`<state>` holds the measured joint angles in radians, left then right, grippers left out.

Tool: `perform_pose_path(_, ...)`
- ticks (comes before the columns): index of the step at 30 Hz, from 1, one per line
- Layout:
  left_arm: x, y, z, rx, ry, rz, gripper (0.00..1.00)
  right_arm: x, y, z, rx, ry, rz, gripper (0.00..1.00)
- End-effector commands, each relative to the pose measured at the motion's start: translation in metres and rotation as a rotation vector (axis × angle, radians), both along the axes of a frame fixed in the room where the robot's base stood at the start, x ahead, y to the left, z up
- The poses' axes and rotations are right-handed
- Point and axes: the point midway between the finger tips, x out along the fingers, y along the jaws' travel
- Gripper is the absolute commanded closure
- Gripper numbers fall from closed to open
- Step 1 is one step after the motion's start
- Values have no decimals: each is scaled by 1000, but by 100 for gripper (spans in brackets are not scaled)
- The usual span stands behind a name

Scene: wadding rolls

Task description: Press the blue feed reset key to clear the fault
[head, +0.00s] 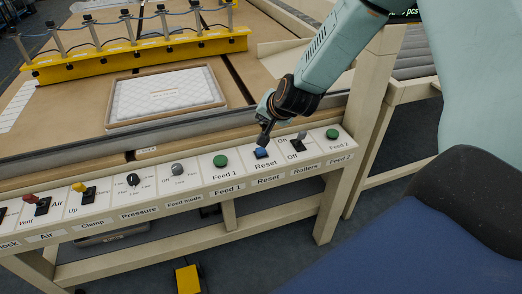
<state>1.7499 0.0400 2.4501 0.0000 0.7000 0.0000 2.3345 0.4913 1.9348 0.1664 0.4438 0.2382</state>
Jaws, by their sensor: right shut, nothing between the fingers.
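The blue reset key (261,153) sits on the white control panel, above a label that reads Reset. My right gripper (263,140) is shut and empty, with its fingertips just above the blue key. I cannot tell whether the tips touch it. My right arm comes in from the upper right. The left gripper is not in view.
A green Feed 1 button (220,161) is left of the key. A rollers switch (299,139) and a green Feed 2 button (332,134) are to its right. Further left are a grey feed mode knob (177,169) and a black pressure knob (133,180). A quilted pad (165,93) lies behind.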

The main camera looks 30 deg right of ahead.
Motion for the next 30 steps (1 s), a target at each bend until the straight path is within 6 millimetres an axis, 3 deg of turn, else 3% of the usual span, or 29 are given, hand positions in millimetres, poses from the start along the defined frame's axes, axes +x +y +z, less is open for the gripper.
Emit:
perform_pose_path(21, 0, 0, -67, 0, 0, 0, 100, 0, 0, -70, 0, 1, 1, 100)
perform_pose_path(30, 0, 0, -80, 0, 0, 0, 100, 0, 0, -85, 0, 0, 0, 100)
